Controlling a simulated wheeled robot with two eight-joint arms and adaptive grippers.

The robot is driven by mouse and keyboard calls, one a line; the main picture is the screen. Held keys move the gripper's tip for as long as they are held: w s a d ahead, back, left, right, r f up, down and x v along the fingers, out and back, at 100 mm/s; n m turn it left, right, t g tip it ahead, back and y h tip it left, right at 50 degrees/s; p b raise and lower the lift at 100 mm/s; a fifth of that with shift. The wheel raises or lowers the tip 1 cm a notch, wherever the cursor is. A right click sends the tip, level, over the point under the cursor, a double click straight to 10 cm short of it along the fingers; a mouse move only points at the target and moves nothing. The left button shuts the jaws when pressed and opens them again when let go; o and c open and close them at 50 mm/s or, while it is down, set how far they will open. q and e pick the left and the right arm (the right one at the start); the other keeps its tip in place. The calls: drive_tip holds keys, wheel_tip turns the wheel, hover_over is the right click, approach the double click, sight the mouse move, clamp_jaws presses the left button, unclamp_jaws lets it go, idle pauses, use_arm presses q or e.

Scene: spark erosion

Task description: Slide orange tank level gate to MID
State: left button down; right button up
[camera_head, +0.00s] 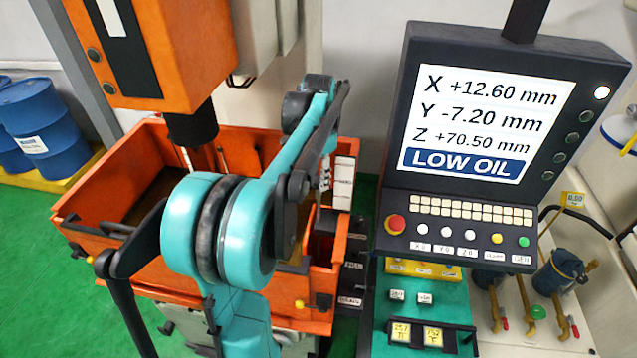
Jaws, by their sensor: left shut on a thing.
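The orange tank (100,200) stands left of centre with an open top, under an orange machine head. A white marked scale plate (344,183) stands upright at the tank's right rear; its lettering is too small to read. My left gripper (324,184) is at the tank's right side, just left of this plate. It is shut on the level gate, whose grip is mostly hidden by the fingers and arm. A dark upright part (325,222) shows just below the fingers. The gate's height against the marks cannot be read. My right gripper is out of view.
A control console (460,215) with a screen reading LOW OIL stands close on the right. A teal cabinet (425,300) is below it. Blue drums (45,130) stand at far left. A blue pump (560,272) and pipes are at far right. Green floor is clear at left.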

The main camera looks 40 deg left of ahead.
use_arm(q)
wheel_tip(320, 180, up, 2)
drive_tip(key=shift+f, duration=0.1)
drive_tip(key=c, duration=1.1)
unclamp_jaws()
drive_tip(key=shift+w, duration=0.1)
wheel_tip(320, 180, up, 12)
